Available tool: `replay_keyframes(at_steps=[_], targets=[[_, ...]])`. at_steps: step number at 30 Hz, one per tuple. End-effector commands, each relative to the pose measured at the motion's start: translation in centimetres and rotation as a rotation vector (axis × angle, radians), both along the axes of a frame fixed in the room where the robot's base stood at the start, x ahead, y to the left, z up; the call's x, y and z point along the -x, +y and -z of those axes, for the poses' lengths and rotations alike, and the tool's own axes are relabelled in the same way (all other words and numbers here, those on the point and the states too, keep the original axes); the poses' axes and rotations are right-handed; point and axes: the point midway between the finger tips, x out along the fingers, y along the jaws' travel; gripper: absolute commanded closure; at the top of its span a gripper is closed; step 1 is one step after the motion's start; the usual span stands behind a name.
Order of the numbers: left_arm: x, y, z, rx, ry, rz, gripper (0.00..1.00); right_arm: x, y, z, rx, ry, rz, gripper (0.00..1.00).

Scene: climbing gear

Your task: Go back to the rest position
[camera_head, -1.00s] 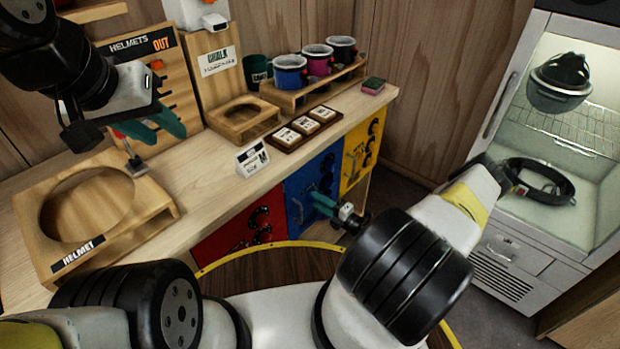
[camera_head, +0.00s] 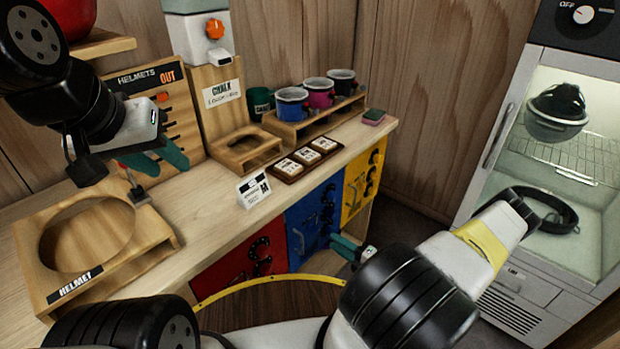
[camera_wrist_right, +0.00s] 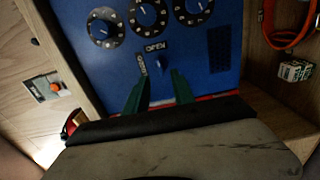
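In the head view my left gripper (camera_head: 158,161) hangs at the upper left, in front of the helmets board. Its two teal fingers are apart, with nothing seen between them. My right gripper (camera_head: 350,247) is low by the front of the counter, beside the blue panel (camera_head: 304,238), partly hidden by my own arm. In the right wrist view the right gripper (camera_wrist_right: 160,88) shows two green fingers apart and empty, in front of a blue panel (camera_wrist_right: 110,60) with several black dials and a small knob (camera_wrist_right: 162,63). I cannot tell whether the fingers touch it.
The wooden counter (camera_head: 205,212) carries a helmet stand (camera_head: 150,225) with an empty round opening, a chalk dispenser (camera_head: 200,45), cups in a rack (camera_head: 322,112) and a small sign (camera_head: 254,190). A lit cabinet (camera_head: 500,135) on the right holds a dark helmet (camera_head: 556,112).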

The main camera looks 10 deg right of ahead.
Motion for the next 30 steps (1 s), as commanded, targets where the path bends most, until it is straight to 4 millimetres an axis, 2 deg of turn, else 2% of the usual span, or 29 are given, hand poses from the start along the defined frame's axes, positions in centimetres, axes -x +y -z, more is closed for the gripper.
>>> replay_keyframes(at_steps=[5,8,12,17,23,30], targets=[[0.0,0.0,0.0,0.0,0.0,0.0,0.64,-0.2,0.1,-1.0,0.041,-0.027,-0.039,0.7],[0.0,0.0,0.0,0.0,0.0,0.0,0.64,-0.7,0.4,-3.4,0.145,-0.092,-0.132,0.7],[0.0,0.0,0.0,0.0,0.0,0.0,0.64,-0.9,1.5,-8.6,0.372,-0.257,-0.345,0.7],[0.0,0.0,0.0,0.0,0.0,0.0,0.64,-0.4,3.3,-14.7,0.634,-0.483,-0.602,0.7],[0.0,0.0,0.0,0.0,0.0,0.0,0.64,1.3,5.3,-21.9,0.936,-0.795,-0.908,0.7],[0.0,0.0,0.0,0.0,0.0,0.0,0.64,4.4,7.2,-29.8,1.263,-1.206,-1.247,0.7]])
